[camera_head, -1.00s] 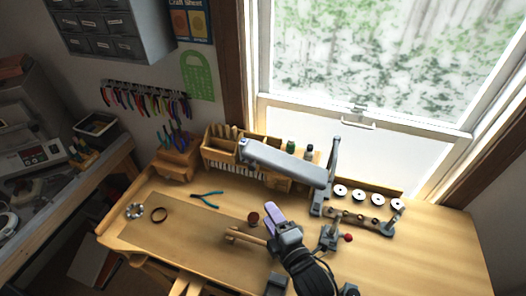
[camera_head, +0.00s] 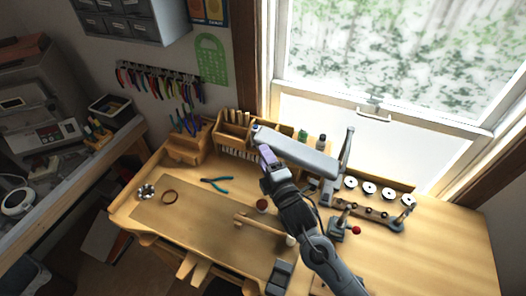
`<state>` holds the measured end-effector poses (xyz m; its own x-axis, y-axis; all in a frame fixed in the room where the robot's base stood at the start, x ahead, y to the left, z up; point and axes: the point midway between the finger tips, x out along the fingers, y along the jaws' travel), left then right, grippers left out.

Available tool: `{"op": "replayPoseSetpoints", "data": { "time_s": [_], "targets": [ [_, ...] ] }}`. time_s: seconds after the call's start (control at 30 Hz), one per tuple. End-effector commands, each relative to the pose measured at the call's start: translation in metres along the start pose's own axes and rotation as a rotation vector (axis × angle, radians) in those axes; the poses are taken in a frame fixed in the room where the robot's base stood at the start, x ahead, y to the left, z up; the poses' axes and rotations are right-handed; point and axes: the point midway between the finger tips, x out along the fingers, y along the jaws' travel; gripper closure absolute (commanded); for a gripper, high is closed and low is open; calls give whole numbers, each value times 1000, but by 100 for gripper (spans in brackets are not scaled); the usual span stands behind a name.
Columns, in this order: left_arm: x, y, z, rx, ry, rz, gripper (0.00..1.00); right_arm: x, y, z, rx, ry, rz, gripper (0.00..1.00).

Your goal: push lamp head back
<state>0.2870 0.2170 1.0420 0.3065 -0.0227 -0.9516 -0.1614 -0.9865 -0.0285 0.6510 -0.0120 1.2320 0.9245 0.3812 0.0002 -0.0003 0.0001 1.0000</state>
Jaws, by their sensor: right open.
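The lamp head (camera_head: 298,152) is a long grey bar held above the back of the workbench. It slants from upper left to lower right and joins an upright grey lamp arm (camera_head: 346,150) at its right end. My right gripper (camera_head: 268,157) is at the near side of the lamp head, close to its left part. Its purple fingertip pad overlaps the bar's front edge in the picture; I cannot tell whether it touches. The gripper is open with nothing visible in it. My left gripper is not in view.
A wooden mallet (camera_head: 262,226), teal-handled pliers (camera_head: 217,184) and a small vise (camera_head: 343,224) with a red knob lie on the bench. Wooden tool holders (camera_head: 190,147) stand at the back left. The window (camera_head: 390,60) is behind the lamp. The bench's right front is clear.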

Motion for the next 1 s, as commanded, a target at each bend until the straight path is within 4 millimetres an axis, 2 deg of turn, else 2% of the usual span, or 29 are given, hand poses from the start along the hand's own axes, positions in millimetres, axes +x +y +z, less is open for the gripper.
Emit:
{"op": "replayPoseSetpoints", "data": {
  "time_s": [0.2,0.6,0.9,1.0],
  "targets": [
    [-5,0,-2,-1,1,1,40,18,1,0,0,-1,0,50],
    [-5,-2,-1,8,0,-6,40,22,0,0,0,-1,0,52],
    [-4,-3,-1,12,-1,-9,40,22,-2,0,-1,-1,-3,98],
    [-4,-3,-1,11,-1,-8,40,22,-2,0,-1,-1,-4,100]
  ]
}}
